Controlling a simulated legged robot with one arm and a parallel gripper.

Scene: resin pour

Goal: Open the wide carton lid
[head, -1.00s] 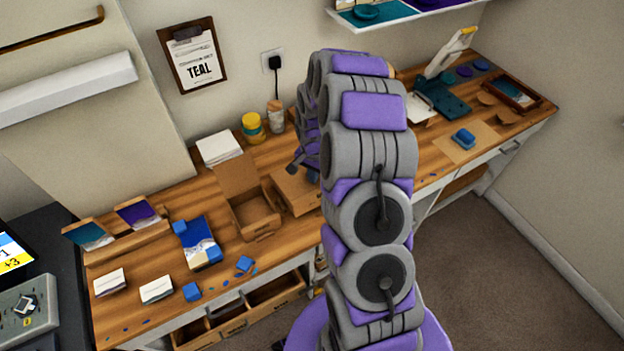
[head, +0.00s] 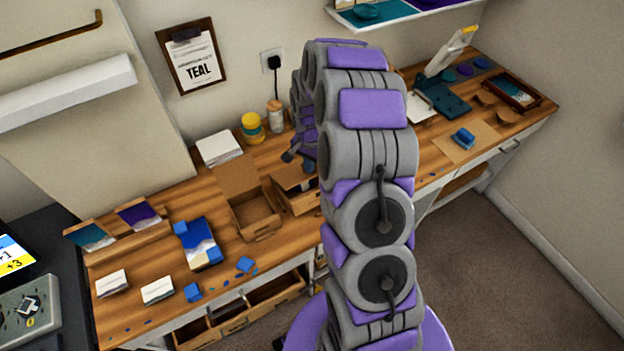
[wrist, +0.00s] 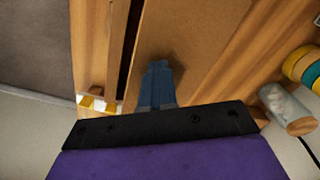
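The carton I take as the wide one (head: 303,199) stands on the workbench, partly behind my arm. Its brown lid (wrist: 190,35) is partly raised, and a dark gap shows along its edge in the wrist view. In the head view the gap shows above the front wall. My gripper (wrist: 158,70) has its blue-grey fingers together, over the lid in the wrist view. I cannot tell whether the tips touch it. In the head view the gripper (head: 298,162) is just above the carton, partly hidden by my arm.
A second carton (head: 252,218) stands open close to the left, its flap up. White paper (head: 219,148), yellow-topped tubs (head: 252,128) and a jar (head: 276,116) are behind. My arm hides part of the bench.

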